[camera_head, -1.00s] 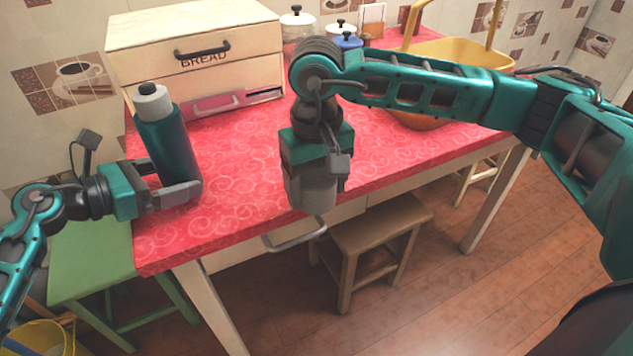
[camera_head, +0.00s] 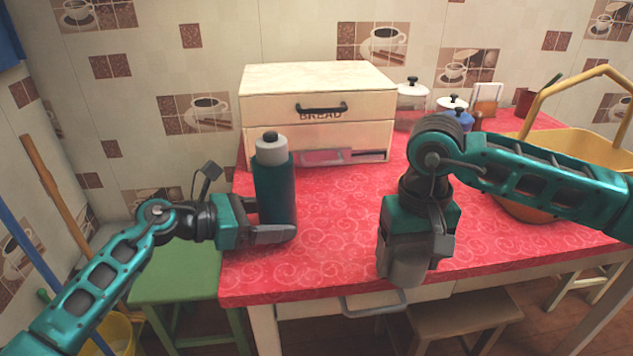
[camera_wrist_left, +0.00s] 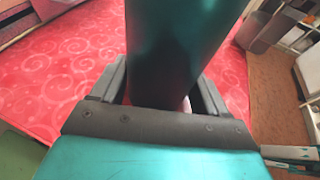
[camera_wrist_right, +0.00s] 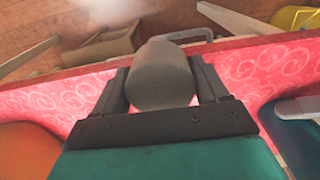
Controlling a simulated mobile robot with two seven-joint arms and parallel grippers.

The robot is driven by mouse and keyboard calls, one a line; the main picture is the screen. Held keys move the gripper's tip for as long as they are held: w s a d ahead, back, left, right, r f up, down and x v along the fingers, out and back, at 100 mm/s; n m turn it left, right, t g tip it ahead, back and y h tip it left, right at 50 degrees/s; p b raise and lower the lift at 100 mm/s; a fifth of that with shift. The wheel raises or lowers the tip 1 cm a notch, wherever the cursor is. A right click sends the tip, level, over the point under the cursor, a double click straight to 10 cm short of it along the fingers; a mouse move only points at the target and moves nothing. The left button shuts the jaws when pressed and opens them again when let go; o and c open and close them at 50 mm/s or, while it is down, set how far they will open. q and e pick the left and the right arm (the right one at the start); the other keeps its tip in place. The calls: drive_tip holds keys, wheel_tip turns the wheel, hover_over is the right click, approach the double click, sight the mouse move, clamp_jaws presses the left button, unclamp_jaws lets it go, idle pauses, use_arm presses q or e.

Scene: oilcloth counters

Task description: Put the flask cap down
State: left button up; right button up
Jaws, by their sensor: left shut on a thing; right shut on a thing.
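The teal flask (camera_head: 274,190), with a light grey neck and a dark top, stands upright at the left of the red counter. My left gripper (camera_head: 274,234) is shut around its lower body, also visible in the left wrist view (camera_wrist_left: 175,50). My right gripper (camera_head: 405,262) points down near the counter's front edge, to the right of the flask. It is shut on the grey flask cap (camera_wrist_right: 162,75), a rounded cup shape between its fingers. I cannot tell whether the cap touches the counter.
A wooden bread box (camera_head: 318,105) stands at the back of the red counter (camera_head: 325,235). Lidded jars (camera_head: 411,105) and a yellow basket (camera_head: 570,150) are further right. A drawer handle (camera_head: 375,303) juts below the front edge. Red surface lies clear between flask and right gripper.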

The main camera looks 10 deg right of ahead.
drive_tip(key=w+a+r, duration=0.1)
drive_tip(key=w+r, duration=0.6)
drive_tip(key=r, duration=0.1)
drive_tip(key=shift+w+a+r, duration=0.2)
drive_tip(key=shift+m, duration=0.3)
drive_tip(key=w+a+r, duration=0.1)
drive_tip(key=w+r, duration=0.1)
drive_tip(key=w+a+r, duration=0.1)
drive_tip(key=r, duration=0.1)
drive_tip(key=shift+w+a, duration=0.1)
drive_tip(key=shift+a, duration=0.2)
wheel_tip(320, 180, up, 12)
drive_tip(key=m, duration=0.3)
hover_over(270, 134)
drive_tip(key=shift+r, duration=0.15)
drive_tip(key=shift+f, duration=4.95)
drive_tip(key=shift+f, duration=0.2)
drive_tip(key=o, duration=1)
drive_tip(key=shift+o, duration=0.2)
